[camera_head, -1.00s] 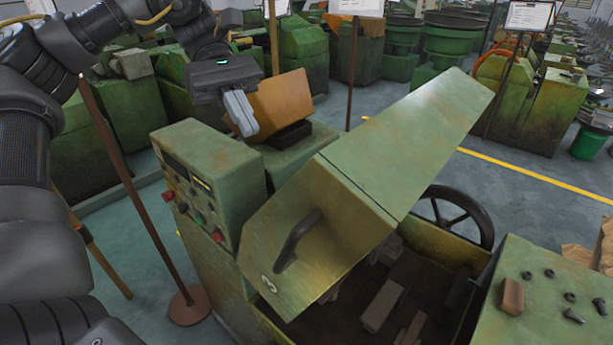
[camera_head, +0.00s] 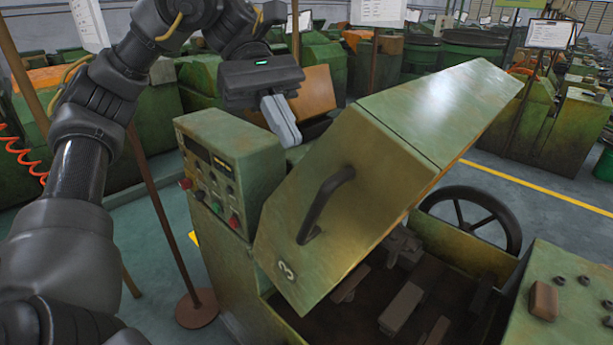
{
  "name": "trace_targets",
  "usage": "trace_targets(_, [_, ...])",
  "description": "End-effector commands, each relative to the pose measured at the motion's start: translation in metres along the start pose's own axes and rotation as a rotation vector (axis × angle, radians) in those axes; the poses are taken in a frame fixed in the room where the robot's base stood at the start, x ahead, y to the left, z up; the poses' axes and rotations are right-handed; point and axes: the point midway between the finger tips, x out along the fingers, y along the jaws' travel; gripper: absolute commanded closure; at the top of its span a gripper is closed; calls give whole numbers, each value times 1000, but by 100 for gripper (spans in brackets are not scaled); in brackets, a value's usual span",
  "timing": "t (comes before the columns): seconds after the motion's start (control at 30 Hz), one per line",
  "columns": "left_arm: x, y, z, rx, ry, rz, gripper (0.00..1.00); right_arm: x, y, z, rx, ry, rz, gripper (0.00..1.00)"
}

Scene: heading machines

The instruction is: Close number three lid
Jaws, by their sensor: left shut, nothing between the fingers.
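The number three lid (camera_head: 345,215) is a green metal cover marked "3" with a dark curved handle (camera_head: 325,202) on its front face. It stands raised and tilted over the open machine bin (camera_head: 385,310), where several dark metal pieces lie. My left gripper (camera_head: 284,125) is shut and empty. It hangs behind and to the left of the lid, above the control box, apart from the lid and its handle. My right gripper is not in view.
A green control box (camera_head: 232,170) with knobs and buttons stands left of the lid. A black handwheel (camera_head: 470,218) is at the right. A thin post on a round brown base (camera_head: 196,308) stands at the left. An orange-brown panel (camera_head: 312,95) is behind my gripper.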

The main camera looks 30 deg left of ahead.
Motion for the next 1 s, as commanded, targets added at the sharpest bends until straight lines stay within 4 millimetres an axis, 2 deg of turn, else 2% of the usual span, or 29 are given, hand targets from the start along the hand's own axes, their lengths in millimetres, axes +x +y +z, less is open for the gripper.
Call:
trace_targets(0.03, [12, 0, -4, 1, 2, -7, 100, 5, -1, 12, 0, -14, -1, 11])
trace_targets(0.13, [25, 0, -3, 0, 0, -4, 100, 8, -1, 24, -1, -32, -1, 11])
trace_targets(0.27, [41, -1, 5, -1, 1, -3, 100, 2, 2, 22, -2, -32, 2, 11])
trace_targets(0.4, [52, 0, 9, 0, 2, -1, 100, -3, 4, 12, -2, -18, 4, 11])
trace_targets(1.0, [65, 1, 9, -2, 11, -3, 100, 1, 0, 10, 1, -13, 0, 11])
